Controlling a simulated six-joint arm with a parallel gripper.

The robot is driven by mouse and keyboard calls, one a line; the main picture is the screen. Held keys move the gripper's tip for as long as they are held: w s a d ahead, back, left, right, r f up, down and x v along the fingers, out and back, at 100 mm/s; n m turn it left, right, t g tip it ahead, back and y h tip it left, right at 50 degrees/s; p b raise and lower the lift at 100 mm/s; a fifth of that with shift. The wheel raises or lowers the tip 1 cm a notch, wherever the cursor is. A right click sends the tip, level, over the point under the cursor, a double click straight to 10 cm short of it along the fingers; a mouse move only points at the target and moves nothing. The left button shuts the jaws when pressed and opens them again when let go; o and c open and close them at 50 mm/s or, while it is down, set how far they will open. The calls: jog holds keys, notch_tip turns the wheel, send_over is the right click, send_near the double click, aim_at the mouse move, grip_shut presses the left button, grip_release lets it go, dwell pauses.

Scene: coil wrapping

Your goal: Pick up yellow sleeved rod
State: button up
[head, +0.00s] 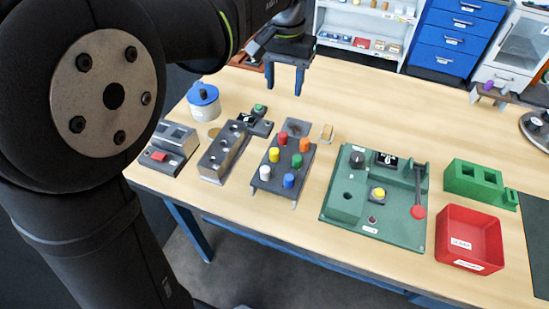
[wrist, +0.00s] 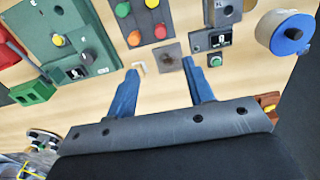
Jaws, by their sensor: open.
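The yellow sleeved rod (head: 274,155) stands upright in the dark rack (head: 262,185), between the white and red rods in the left row. In the wrist view its yellow top (wrist: 151,3) is cut by the upper picture edge. My gripper (head: 285,84) is open and empty above the back of the table, well behind the rack. In the wrist view the blue fingers of my gripper (wrist: 160,69) are apart, with only tabletop and small parts showing between and beyond them.
Close neighbours in the rack are the red rod (head: 282,138), green rod (head: 297,160) and white rod (head: 265,171). A grey holed block (head: 212,168) stands left of the rack; a green fixture (head: 340,205) and red bin (head: 450,222) stand right.

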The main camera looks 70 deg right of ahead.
send_over(275, 150)
jog(key=m, duration=0.1)
jog(key=f, duration=1.1)
jog(key=shift+w+a+f, duration=0.15)
jog(key=shift+w, duration=0.1)
jog(key=shift+s+f, duration=0.2)
jog(key=shift+f, duration=2.85)
grip_shut()
